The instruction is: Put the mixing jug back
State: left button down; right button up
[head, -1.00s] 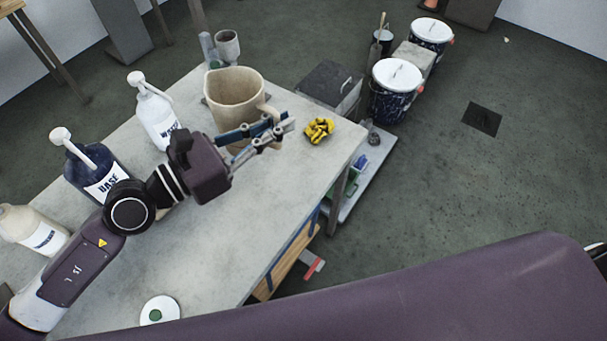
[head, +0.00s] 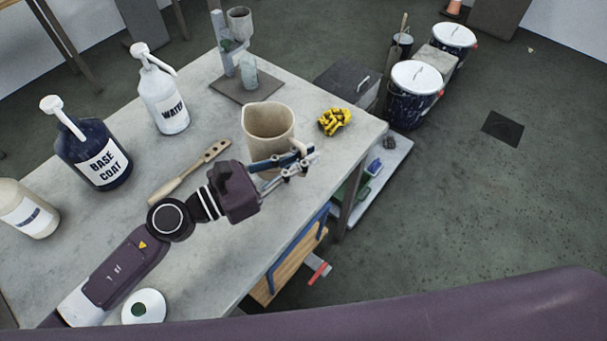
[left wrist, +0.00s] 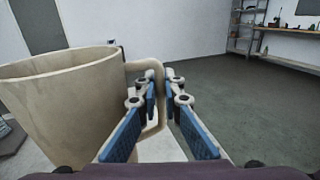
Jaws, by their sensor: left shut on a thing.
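The mixing jug (head: 268,122) is a beige, open-topped jug with a side handle, upright at the table's right side. My left gripper (head: 302,161) is on its near right side, shut on the handle. In the left wrist view the jug (left wrist: 62,108) fills the left side, and its handle (left wrist: 146,65) reaches between the blue-padded fingers (left wrist: 160,90). I cannot tell whether the jug's base touches the table, as the gripper hides part of it. My right gripper is not in view.
The grey table (head: 215,205) holds a wooden paddle (head: 190,172), a water bottle (head: 164,98), a base coat bottle (head: 92,150), yellow gloves (head: 334,121) and a stand (head: 240,92) with a cup at the back. Bare table lies between stand and jug.

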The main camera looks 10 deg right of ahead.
aim_at(303, 175)
pick_arm(q)
jog(key=shift+f+b, duration=0.65)
jog(key=shift+f, duration=1.5)
jog(key=shift+f, duration=0.15)
jog(key=c, duration=2.1)
grip_release()
